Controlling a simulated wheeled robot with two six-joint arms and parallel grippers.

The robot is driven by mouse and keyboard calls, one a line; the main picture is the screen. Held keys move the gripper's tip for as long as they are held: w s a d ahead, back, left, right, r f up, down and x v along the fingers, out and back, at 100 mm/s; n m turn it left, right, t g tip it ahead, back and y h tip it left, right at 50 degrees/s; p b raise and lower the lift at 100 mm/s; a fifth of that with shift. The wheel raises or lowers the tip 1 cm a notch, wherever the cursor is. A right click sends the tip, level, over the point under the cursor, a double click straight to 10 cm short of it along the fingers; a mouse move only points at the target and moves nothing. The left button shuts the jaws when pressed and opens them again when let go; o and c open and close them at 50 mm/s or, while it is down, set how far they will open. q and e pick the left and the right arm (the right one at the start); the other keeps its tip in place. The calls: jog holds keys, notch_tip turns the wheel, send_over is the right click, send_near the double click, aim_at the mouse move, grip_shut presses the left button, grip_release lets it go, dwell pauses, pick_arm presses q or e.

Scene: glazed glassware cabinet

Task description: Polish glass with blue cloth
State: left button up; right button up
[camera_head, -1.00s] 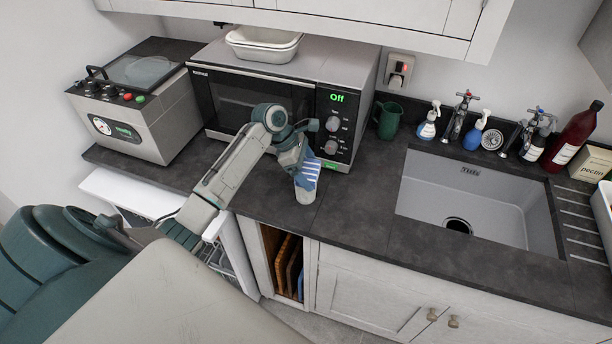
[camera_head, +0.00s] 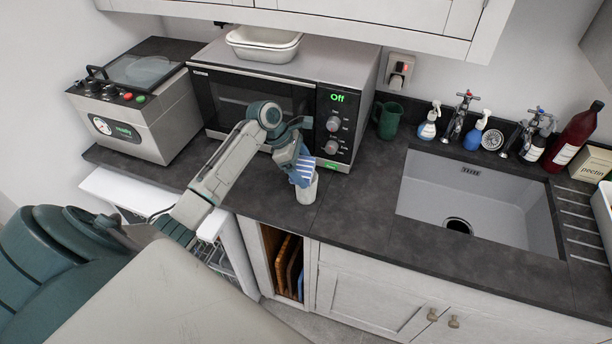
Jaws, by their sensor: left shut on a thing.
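A blue cloth with white stripes (camera_head: 303,173) is held in my left gripper (camera_head: 300,165), which is shut on it. The cloth hangs at the upper part of a pale grey glass (camera_head: 307,190). The glass stands upright on the dark counter in front of the microwave. The cloth covers part of the glass's upper side; whether it goes inside the rim I cannot tell. My right gripper is not in view.
The microwave (camera_head: 262,105) stands close behind the gripper. A green mug (camera_head: 388,120) is to its right, then spray bottles, taps and the sink (camera_head: 470,200). A vacuum machine (camera_head: 135,105) stands left. The counter (camera_head: 365,205) between glass and sink is clear.

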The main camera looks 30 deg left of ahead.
aim_at(312, 171)
pick_arm(q)
jog(key=shift+a, duration=0.5)
jog(key=shift+d, duration=2.15)
jog(key=shift+a+f, duration=0.1)
jog(key=shift+a, duration=0.7)
jog(key=shift+a, duration=1.45)
jog(key=shift+r, duration=3.65)
jog(key=shift+d+f, duration=0.15)
